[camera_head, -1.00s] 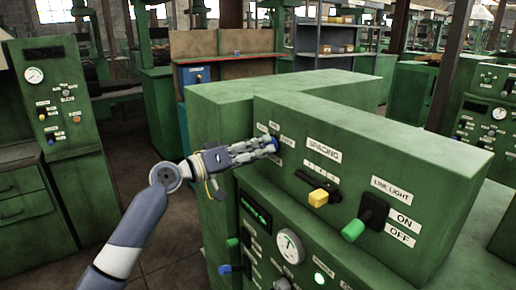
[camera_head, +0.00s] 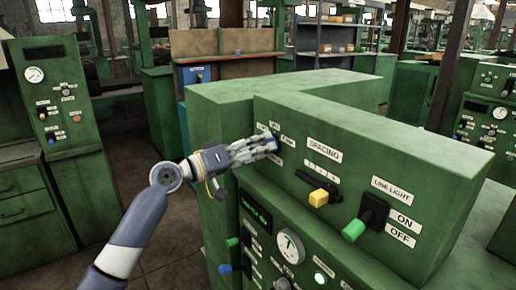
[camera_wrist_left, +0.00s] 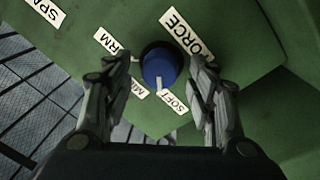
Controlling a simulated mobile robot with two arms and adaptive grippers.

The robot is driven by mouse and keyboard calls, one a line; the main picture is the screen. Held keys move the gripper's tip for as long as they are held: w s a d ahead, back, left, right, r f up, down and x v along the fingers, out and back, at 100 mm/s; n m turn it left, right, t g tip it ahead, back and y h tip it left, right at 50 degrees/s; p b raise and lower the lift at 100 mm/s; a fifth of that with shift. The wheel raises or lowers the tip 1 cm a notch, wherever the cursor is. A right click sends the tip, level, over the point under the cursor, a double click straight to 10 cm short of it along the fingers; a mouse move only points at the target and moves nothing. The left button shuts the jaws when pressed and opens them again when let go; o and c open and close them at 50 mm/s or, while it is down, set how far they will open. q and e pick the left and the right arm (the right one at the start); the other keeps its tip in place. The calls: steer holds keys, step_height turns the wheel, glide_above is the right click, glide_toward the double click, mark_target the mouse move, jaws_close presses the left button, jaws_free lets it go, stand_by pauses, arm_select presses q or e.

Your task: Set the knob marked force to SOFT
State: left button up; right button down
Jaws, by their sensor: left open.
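The blue force knob (camera_wrist_left: 158,68) is on the green panel in the left wrist view, under the FORCE label (camera_wrist_left: 187,36). Its white pointer faces down the picture, between the MID label (camera_wrist_left: 138,94) and the SOFT label (camera_wrist_left: 173,102), nearer SOFT. The FIRM label (camera_wrist_left: 111,42) is at upper left. My left gripper (camera_wrist_left: 158,63) is open, with one finger on each side of the knob and gaps showing. In the head view my left gripper (camera_head: 268,147) is at the panel's upper left and largely covers the knob. My right gripper is not in view.
Below are a gauge (camera_head: 290,246) and several controls. The green cabinet top (camera_head: 350,115) is clear.

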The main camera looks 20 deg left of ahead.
arm_select(q)
steer(key=shift+s+f, duration=0.1)
steer(key=r+v, duration=0.1)
steer(key=v, duration=1.1)
steer(key=shift+f, duration=0.4)
